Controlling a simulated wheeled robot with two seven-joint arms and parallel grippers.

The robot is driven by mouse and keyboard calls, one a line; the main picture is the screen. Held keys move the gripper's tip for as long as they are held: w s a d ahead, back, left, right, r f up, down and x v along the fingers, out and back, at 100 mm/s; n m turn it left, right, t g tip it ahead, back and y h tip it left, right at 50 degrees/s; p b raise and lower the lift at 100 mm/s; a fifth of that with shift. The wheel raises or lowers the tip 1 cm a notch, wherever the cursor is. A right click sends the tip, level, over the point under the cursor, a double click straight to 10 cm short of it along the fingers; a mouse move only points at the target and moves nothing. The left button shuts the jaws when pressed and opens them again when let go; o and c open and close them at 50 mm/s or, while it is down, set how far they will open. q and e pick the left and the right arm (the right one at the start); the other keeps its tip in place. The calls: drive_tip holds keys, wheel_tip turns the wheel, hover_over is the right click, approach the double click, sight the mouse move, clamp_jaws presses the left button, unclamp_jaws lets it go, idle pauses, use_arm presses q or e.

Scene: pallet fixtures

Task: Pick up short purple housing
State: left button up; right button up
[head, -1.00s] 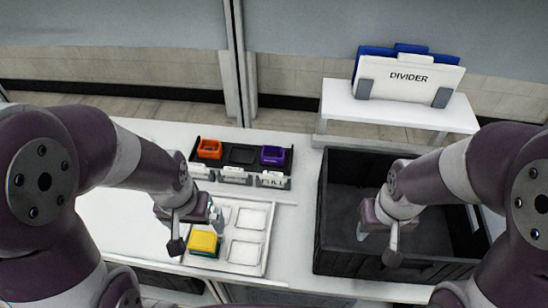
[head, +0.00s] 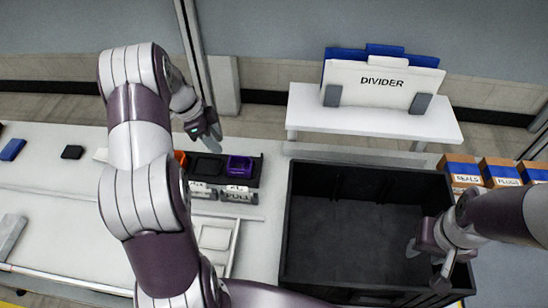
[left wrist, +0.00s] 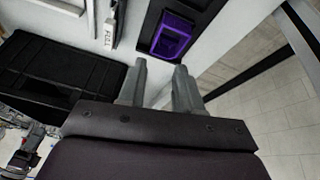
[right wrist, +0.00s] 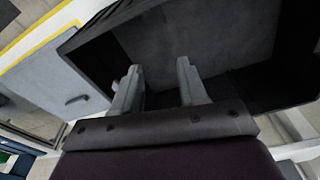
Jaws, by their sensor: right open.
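The short purple housing (head: 239,166) sits in the right-hand slot of a black holder (head: 208,182) on the table. It also shows in the left wrist view (left wrist: 172,38), just beyond the fingertips. My left gripper (head: 209,132) is raised near the holder, up and left of the housing in the head view. Its fingers (left wrist: 160,75) are apart with nothing between them, and the housing is clear of them. My right gripper (head: 428,258) is over the right side of the black bin. Its fingers (right wrist: 158,78) are apart and empty.
An orange housing (head: 180,158) is partly hidden behind my left arm. The large black bin (head: 345,182) looks empty. A white stand (head: 372,119) holds the divider panels (head: 385,85). Small labelled boxes (head: 462,172) stand at the right. A pale tray (head: 219,240) lies below the holder.

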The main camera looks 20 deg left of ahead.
sight(238, 170)
use_arm(q)
drive_tip(key=d+f, duration=0.1)
drive_tip(key=f, duration=0.2)
drive_tip(key=d+f+m, duration=0.1)
drive_tip(key=d+f, duration=0.1)
drive_tip(key=f, duration=0.2)
drive_tip(key=d+f+m, duration=0.1)
drive_tip(key=f, duration=0.2)
drive_tip(key=shift+w+d+f+p, duration=0.3)
drive_tip(key=shift+f+p, duration=0.05)
drive_tip(key=shift+p, duration=0.05)
drive_tip(key=shift+w+d+f, duration=0.1)
drive_tip(key=shift+w+f, duration=0.05)
drive_tip(key=shift+f, duration=0.25)
drive_tip(key=shift+r, duration=0.1)
clamp_jaws()
use_arm(e)
drive_tip(key=shift+s+a+r, duration=0.25)
drive_tip(key=shift+s+r, duration=0.05)
drive_tip(key=shift+r, duration=0.15)
